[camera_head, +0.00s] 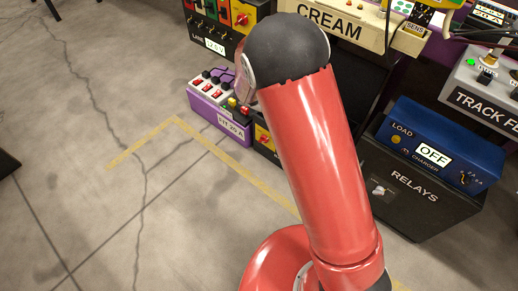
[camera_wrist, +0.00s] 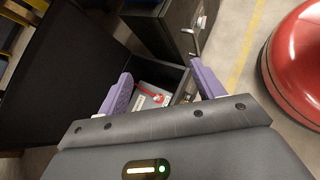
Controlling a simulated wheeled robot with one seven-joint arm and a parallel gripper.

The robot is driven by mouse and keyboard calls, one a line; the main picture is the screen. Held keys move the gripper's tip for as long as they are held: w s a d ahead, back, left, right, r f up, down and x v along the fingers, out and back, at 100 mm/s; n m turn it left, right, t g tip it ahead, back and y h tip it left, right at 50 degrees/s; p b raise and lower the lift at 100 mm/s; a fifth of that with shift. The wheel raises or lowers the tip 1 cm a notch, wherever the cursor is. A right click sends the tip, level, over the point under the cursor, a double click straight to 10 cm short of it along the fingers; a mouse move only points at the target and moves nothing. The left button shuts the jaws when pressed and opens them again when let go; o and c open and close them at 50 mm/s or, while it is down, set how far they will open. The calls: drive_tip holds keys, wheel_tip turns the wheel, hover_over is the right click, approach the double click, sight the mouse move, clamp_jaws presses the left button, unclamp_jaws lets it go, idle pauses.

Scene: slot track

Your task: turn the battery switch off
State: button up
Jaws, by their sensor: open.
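In the wrist view my gripper (camera_wrist: 161,70) is open, its two purple fingers spread wide with nothing between the tips. Beyond and between the fingers is a dark box-like recess holding a pale grey piece with a red part (camera_wrist: 154,97). It may be the battery switch, but it is small and partly hidden, and I cannot read its position. In the head view my red arm covers the middle and my gripper is hidden behind it. A yellow-faced unit (camera_head: 263,138) shows partly beside my arm; I cannot tell whether it is the battery switch.
A purple power strip (camera_head: 218,118) with red switches stands left of my arm. A blue charger box (camera_head: 452,147) marked OFF sits on a black RELAYS box (camera_head: 405,200) at right. A CREAM-labelled unit (camera_head: 345,22) is behind. The floor (camera_head: 90,190) at left is mostly clear.

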drive_tip(key=w+a+f+n+t+h+b, duration=0.1)
drive_tip(key=w+a+f+n+t+h, duration=0.15)
drive_tip(key=a+f+n+t, duration=0.4)
drive_tip(key=w+a+f+n+t+h+b, duration=0.1)
drive_tip(key=w+a+f+n, duration=0.2)
drive_tip(key=f, duration=0.6)
drive_tip(key=n+t+y+b, duration=0.2)
drive_tip(key=n+t+y, duration=0.5)
drive_tip(key=n+t, duration=0.65)
approach(261, 142)
wheel_tip(261, 142, up, 2)
drive_tip(key=n+g, duration=0.2)
drive_tip(key=x, duration=0.7)
drive_tip(key=shift+w+b, duration=0.1)
drive_tip(key=shift+b, duration=0.2)
drive_tip(key=shift+c, duration=0.5)
drive_tip(key=c, duration=0.9)
